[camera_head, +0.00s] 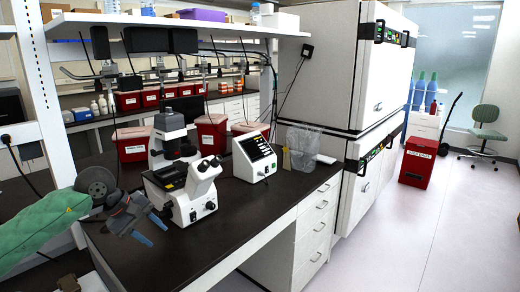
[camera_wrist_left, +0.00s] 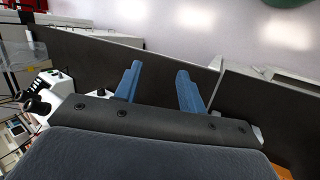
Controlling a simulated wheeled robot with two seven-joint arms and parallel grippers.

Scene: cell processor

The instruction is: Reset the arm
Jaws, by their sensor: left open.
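My left arm, in a green sleeve, comes in from the left in the head view. My left gripper (camera_head: 148,230) is above the front left of the dark bench top (camera_head: 255,208). Its two blue fingers are apart with nothing between them. In the left wrist view the gripper (camera_wrist_left: 157,88) also shows open, with the bench edge and pale floor beyond it. My right gripper is not in view.
A white control box with a screen (camera_head: 254,157) and a clear bag (camera_head: 301,146) stand farther right. Red bins (camera_head: 132,144) stand behind the microscope. A shelf (camera_head: 180,22) hangs above. White incubators (camera_head: 372,70) rise at the bench's far end.

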